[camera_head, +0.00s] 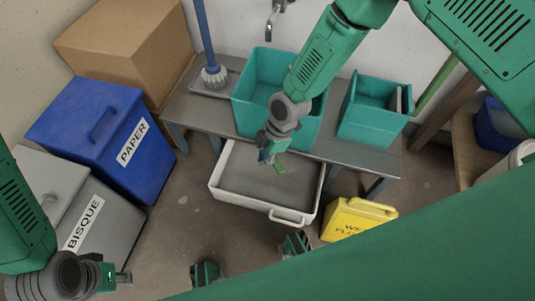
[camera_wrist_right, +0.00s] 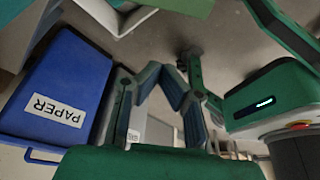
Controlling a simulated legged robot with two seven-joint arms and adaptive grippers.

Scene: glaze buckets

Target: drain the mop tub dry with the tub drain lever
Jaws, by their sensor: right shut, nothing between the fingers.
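A white low tub (camera_head: 216,178) with a grey inside sits on the floor in front of the bench; I take it as the mop tub. A pale handle-like bar (camera_head: 290,218) is on its front side, perhaps the drain lever. I cannot tell whether the grey inside is water. My right gripper (camera_head: 275,160) hangs over the tub's back part, shut and empty, apart from the bar. Its fingers show in the right wrist view (camera_wrist_right: 165,82). My left gripper (camera_head: 118,278) is at the lower left, away from the tub; its jaw opening is unclear.
Two teal basins (camera_head: 255,62) (camera_head: 365,125) stand on the grey bench (camera_head: 205,113), with a mop (camera_head: 212,76) to their left. A blue PAPER bin (camera_head: 85,115), a grey BISQUE bin (camera_head: 105,215) and a cardboard box (camera_head: 125,45) fill the left. A yellow sign (camera_head: 358,218) stands right of the tub.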

